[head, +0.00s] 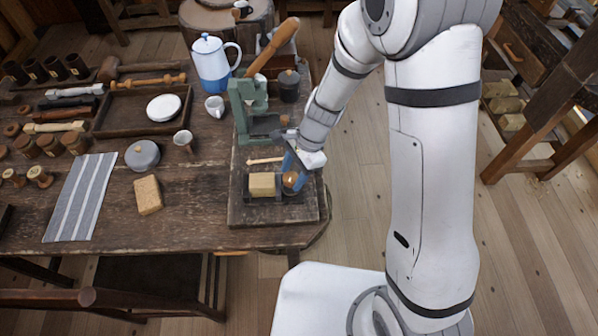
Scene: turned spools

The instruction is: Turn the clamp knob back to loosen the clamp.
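The clamp (277,198) lies on a dark board at the table's right end. A pale wooden block (262,185) sits in it. The round brown clamp knob (290,180) is at the block's right side. My gripper (295,173) reaches down from the upper right, with its blue fingers at the knob. One finger shows above and left of the knob, the other at its right. The fingers look to be around the knob, but I cannot tell whether they press on it. Part of the knob is hidden by the fingers.
A green vise (242,110) stands just behind the clamp, with a dark pot (289,85) beside it. A thin wooden stick (265,161) lies between vise and block. Bare tabletop (205,205) lies left of the board.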

